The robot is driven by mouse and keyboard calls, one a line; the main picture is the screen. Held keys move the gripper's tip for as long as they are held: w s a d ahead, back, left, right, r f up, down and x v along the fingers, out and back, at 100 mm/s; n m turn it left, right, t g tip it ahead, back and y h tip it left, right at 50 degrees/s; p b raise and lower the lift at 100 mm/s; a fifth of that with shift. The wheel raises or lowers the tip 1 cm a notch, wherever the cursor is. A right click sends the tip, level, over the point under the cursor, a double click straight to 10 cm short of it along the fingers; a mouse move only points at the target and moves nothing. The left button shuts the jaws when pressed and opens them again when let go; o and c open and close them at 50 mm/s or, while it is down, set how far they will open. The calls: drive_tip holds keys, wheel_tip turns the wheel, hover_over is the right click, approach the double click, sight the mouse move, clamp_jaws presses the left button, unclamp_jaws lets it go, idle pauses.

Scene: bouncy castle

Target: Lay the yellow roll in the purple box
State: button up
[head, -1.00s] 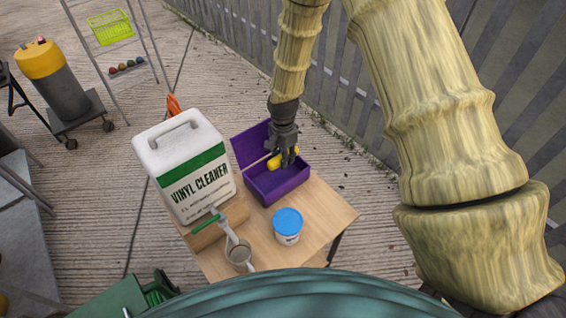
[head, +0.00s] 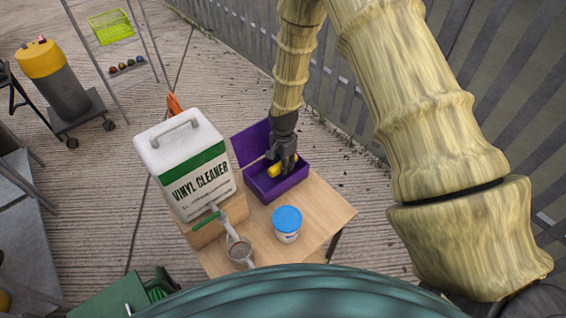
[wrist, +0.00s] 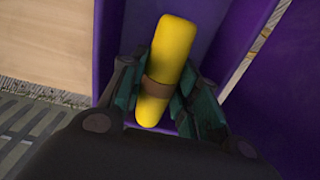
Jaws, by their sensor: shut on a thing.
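The yellow roll (wrist: 170,52) has a brown band around its middle and lies between the fingers of my gripper (wrist: 157,90) in the wrist view. My gripper is shut on it. In the head view the yellow roll (head: 276,171) shows beside the fingers of my gripper (head: 282,170), inside the outline of the purple box (head: 280,188). The box stands open on the table with its lid raised at the back left. Whether the roll touches the box floor, I cannot tell.
A large white vinyl cleaner jug (head: 190,165) stands close left of the box on a wooden block. A blue-lidded tub (head: 287,223) and a grey cup-like strainer (head: 239,250) are in front on the wooden table (head: 318,213). A fence (head: 355,90) runs behind.

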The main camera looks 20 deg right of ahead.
drive_tip(key=shift+f, duration=0.4)
drive_tip(key=o, duration=1)
drive_tip(key=shift+r, duration=0.65)
drive_tip(key=shift+r+b, duration=1.5)
drive_tip(key=shift+r, duration=4.5)
